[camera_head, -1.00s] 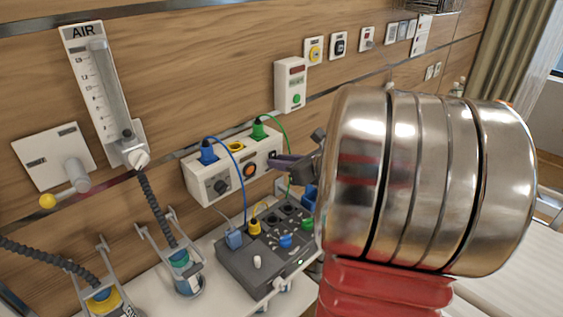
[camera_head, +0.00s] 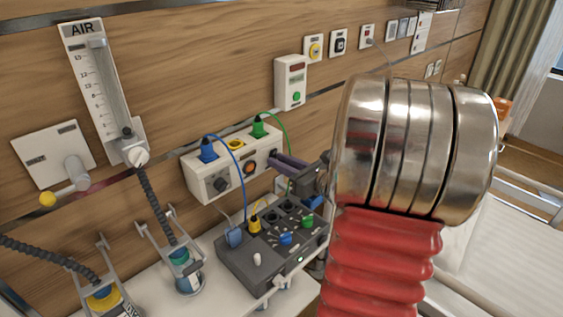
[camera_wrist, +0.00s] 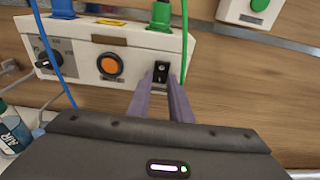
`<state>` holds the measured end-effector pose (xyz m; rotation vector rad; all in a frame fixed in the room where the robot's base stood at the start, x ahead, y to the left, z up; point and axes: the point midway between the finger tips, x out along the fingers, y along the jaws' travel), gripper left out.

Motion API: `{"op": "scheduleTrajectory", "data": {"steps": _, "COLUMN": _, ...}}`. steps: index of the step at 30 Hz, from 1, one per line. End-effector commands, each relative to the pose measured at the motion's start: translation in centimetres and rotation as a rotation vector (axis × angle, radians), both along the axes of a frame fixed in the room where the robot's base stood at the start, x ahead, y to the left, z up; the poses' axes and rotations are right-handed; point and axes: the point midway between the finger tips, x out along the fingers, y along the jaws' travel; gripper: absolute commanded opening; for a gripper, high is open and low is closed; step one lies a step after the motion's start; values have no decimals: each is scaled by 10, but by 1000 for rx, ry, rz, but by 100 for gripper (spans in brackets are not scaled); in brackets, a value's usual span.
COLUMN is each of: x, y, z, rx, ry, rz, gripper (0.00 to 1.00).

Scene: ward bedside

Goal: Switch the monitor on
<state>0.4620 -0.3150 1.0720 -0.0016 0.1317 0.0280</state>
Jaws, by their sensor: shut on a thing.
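A white box (camera_head: 203,185) on the wall bears a knob, an orange round button (camera_wrist: 110,65) and a black rocker switch (camera_wrist: 161,72) at its right end. It also shows in the wrist view (camera_wrist: 85,52). My gripper (camera_wrist: 162,82) has its two purple fingers pointed at the switch, one tip at each side of its lower part, shut on it. In the head view my gripper (camera_head: 274,158) reaches the box's right end from the right, and its fingertips hide the switch. I cannot tell which way the switch is set.
Blue (camera_head: 207,150) and green (camera_head: 258,127) plugs with cables stand on the box; the green cable runs close to my fingers. A dark control unit (camera_head: 245,275) with knobs sits on the shelf below. A small white unit (camera_head: 290,82) is above right. Bottles hang at left.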

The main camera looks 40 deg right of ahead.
Motion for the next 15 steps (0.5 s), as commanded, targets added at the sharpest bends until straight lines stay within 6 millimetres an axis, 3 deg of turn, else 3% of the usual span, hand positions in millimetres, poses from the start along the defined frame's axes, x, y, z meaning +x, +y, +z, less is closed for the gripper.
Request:
{"op": "scheduleTrajectory", "data": {"steps": 3, "x": 0, "y": 1, "z": -1, "rx": 1, "ry": 3, "rz": 2, "gripper": 0}}
{"op": "scheduleTrajectory", "data": {"steps": 4, "x": 0, "y": 1, "z": -1, "rx": 1, "ry": 3, "rz": 2, "gripper": 19}}
{"op": "scheduleTrajectory", "data": {"steps": 12, "x": 0, "y": 1, "z": -1, "rx": 1, "ry": 3, "rz": 1, "gripper": 38}}
{"op": "scheduleTrajectory", "data": {"steps": 15, "x": 0, "y": 0, "z": 0, "rx": 0, "ry": 2, "rz": 1, "gripper": 38}}
